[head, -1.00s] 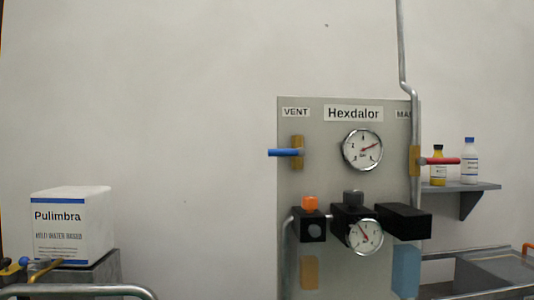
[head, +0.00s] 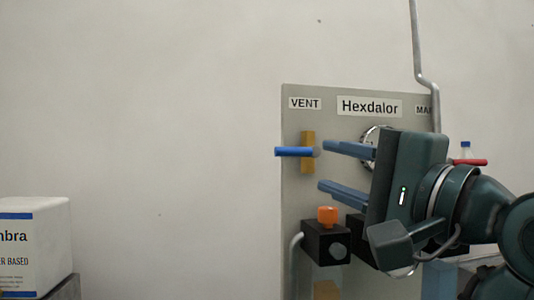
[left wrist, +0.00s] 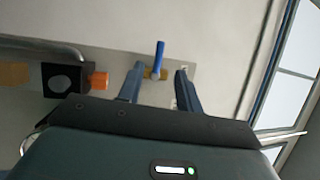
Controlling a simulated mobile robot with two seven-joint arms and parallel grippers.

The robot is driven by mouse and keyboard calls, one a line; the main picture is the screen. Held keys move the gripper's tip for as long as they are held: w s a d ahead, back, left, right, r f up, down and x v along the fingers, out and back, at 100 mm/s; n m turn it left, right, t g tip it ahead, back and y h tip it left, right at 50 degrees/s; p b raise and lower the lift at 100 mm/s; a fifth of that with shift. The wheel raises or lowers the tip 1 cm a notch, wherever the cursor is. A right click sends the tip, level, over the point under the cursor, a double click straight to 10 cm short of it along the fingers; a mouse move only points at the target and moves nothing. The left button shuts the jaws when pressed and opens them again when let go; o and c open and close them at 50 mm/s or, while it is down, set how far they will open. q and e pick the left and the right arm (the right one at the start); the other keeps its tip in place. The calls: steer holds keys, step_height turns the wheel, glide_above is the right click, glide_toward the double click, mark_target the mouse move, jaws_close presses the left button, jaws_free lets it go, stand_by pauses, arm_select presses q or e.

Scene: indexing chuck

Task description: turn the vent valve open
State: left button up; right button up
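The vent valve has a brass body (head: 307,168) below the VENT label (head: 305,103) and a blue lever (head: 293,152) lying level, pointing left in the head view. The lever also shows in the left wrist view (left wrist: 159,56). My left gripper (head: 323,166) is open and empty, its fingers pointing left just right of the valve. In the left wrist view the lever and brass body (left wrist: 150,74) appear between the two fingertips (left wrist: 160,69). I cannot tell whether a finger touches the lever. My right gripper is not in view.
The Hexdalor panel (head: 295,200) carries a gauge (head: 370,135) partly hidden by my gripper. A black block with an orange knob (head: 327,215) sits below the fingers. A red lever (head: 470,162) shows at right, beside a pipe (head: 425,80). A white box (head: 35,240) stands lower left.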

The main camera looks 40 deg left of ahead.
mark_target(287, 153)
arm_select(q)
steer(key=shift+h, duration=0.3)
steer(key=p+x, duration=0.1)
steer(key=x, duration=0.3)
steer(key=p+x, duration=0.1)
steer(key=x, duration=0.2)
steer(key=p+x, duration=0.1)
steer(key=x, duration=0.3)
steer(key=shift+a+r, duration=0.3)
steer(key=shift+r, duration=0.1)
steer(key=shift+w+a+p, duration=0.2)
steer(key=shift+a+p, duration=0.15)
steer(key=shift+a, duration=0.25)
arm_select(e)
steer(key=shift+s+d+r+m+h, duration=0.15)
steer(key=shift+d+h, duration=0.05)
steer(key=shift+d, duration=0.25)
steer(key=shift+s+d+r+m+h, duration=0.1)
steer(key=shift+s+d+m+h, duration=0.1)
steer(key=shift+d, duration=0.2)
arm_select(q)
steer(key=shift+c, duration=0.2)
jaws_close()
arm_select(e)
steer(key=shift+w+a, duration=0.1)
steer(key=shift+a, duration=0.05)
